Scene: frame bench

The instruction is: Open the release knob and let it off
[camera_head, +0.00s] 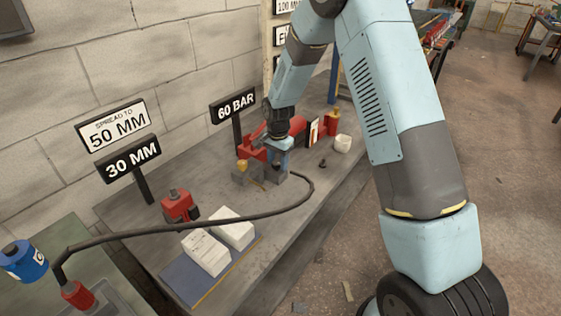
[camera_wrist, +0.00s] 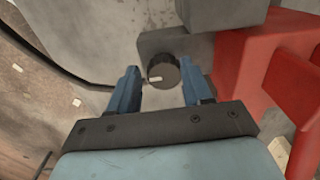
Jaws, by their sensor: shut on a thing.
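The release knob (camera_wrist: 163,70) is a round black knob with a short white mark on its left side in the wrist view. It sits on a grey block (camera_wrist: 150,42) beside a red body (camera_wrist: 240,85). My gripper (camera_wrist: 160,76) has its two blue fingers on either side of the knob and is shut on it. The knob is too small and covered there to make out.
A black hose (camera_head: 245,218) loops across the bench (camera_head: 130,215) towards a red cylinder end (camera_head: 78,296) at lower left. A red tool (camera_head: 178,206) and two white blocks (camera_head: 207,252) stand nearer. Signs read "60 BAR" (camera_head: 234,105), "50 MM" (camera_head: 117,130) and "30 MM" (camera_head: 132,161).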

